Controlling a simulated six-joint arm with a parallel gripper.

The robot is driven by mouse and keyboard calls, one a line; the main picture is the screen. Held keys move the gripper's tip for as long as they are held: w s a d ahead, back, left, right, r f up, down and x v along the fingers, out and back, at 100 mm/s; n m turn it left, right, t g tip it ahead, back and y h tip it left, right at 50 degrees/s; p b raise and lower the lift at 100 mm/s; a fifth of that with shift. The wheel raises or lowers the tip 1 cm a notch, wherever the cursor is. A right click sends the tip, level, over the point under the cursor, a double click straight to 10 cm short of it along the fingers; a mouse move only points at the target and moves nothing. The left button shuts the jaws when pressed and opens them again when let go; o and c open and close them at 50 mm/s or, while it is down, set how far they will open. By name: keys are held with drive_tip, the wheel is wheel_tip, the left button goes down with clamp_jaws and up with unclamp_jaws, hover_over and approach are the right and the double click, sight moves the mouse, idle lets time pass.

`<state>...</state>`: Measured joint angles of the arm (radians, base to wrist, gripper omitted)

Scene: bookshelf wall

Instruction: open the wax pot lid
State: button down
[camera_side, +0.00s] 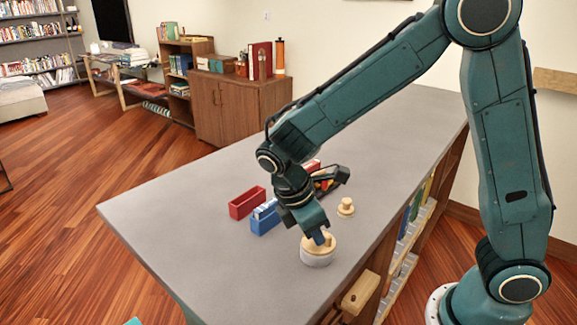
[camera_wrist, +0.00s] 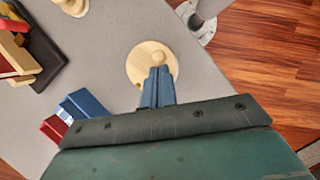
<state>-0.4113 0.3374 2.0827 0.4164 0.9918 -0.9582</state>
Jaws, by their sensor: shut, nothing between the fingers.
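The wax pot (camera_side: 317,258) is a squat pale round pot on the grey tabletop, near its front right edge in the side view. Its round wooden lid (camera_side: 312,243) sits on top, and the lid (camera_wrist: 144,59) with its small round knob (camera_wrist: 158,57) shows in the wrist view. My gripper (camera_side: 320,238) points down at the lid with its blue fingers together. In the wrist view the fingertips (camera_wrist: 159,70) overlap the lid right beside the knob. I cannot tell whether they touch it. Nothing shows between the fingers.
A turned wooden piece (camera_side: 346,207) stands behind the pot. A red box (camera_side: 247,202) and a blue box (camera_side: 265,220) stand to the left. A dark tray with coloured items (camera_side: 326,184) lies farther back. The table's front left (camera_side: 190,235) is clear.

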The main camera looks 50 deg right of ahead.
drive_tip(key=n, duration=0.1)
drive_tip(key=d+n+t, duration=0.1)
drive_tip(key=n, duration=0.1)
drive_tip(key=shift+s, duration=0.2)
drive_tip(key=n, duration=0.1)
drive_tip(key=d+n+t, duration=0.1)
drive_tip(key=n, duration=0.1)
drive_tip(key=shift+h, duration=0.3)
drive_tip(key=n, duration=0.1)
drive_tip(key=d+n+t, duration=0.1)
drive_tip(key=n, duration=0.1)
drive_tip(key=shift+w, duration=0.15)
drive_tip(key=n, duration=0.1)
drive_tip(key=n+t, duration=0.1)
drive_tip(key=d+n, duration=0.1)
drive_tip(key=shift+w+t+y, duration=0.3)
drive_tip(key=shift+y, duration=0.1)
drive_tip(key=shift+w+d+n, duration=0.35)
drive_tip(key=shift+w+n, duration=0.15)
drive_tip(key=n, duration=0.1)
drive_tip(key=n+t, duration=0.1)
drive_tip(key=shift+w+d+n+y, duration=0.2)
drive_tip(key=shift+w+n+y, duration=0.2)
drive_tip(key=shift+w+a, duration=0.1)
drive_tip(key=shift+w, duration=1.25)
drive_tip(key=shift+w+a, duration=0.1)
drive_tip(key=shift+w, duration=0.05)
drive_tip(key=shift+w+a, duration=0.1)
drive_tip(key=shift+w, duration=0.1)
